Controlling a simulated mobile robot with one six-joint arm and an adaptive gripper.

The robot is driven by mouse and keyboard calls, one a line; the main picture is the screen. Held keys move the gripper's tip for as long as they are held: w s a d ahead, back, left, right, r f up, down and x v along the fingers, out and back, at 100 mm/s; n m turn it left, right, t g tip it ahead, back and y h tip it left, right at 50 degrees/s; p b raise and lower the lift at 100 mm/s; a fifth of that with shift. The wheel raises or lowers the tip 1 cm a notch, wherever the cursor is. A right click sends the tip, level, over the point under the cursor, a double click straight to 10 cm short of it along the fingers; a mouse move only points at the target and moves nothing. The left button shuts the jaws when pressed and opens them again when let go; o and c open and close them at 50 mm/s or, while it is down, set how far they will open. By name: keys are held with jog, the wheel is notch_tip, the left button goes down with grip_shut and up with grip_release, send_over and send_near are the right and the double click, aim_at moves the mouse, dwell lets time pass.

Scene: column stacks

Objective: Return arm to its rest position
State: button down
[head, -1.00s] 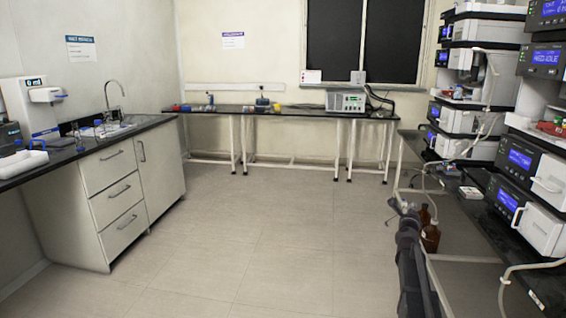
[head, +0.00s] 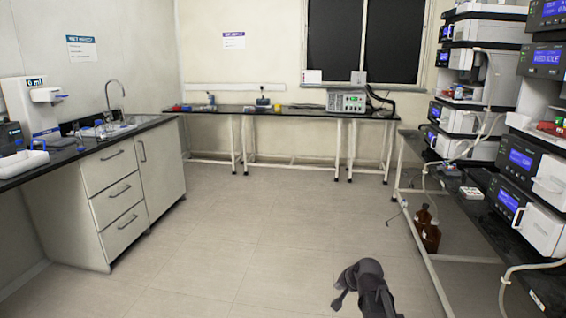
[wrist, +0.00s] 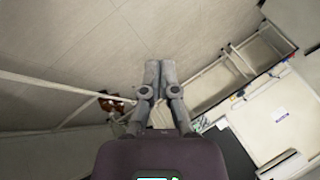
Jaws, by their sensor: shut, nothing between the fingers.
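My arm (head: 368,285) shows low in the head view, right of the middle, as a dark grey bent link over the floor. The fingers cannot be made out clearly there. In the wrist view my gripper (wrist: 160,66) shows with its two grey fingers side by side and their tips together. Nothing is held between them. Beyond the fingertips is bare tiled floor.
The right bench (head: 470,202) carries stacked instruments (head: 520,160) with blue screens. Brown bottles (head: 430,236) stand on its lower shelf. A sink counter (head: 165,125) is on the left, a back bench (head: 290,111) at the far wall. The middle floor is clear.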

jog(key=s+f+n+g+h, duration=0.3)
jog(key=s+n+g, duration=0.35)
jog(key=s, duration=1.15)
notch_tip(320, 180, up, 22)
jog(key=p, duration=2.3)
jog(key=shift+w+a+r, duration=0.2)
jog(key=shift+a, duration=0.2)
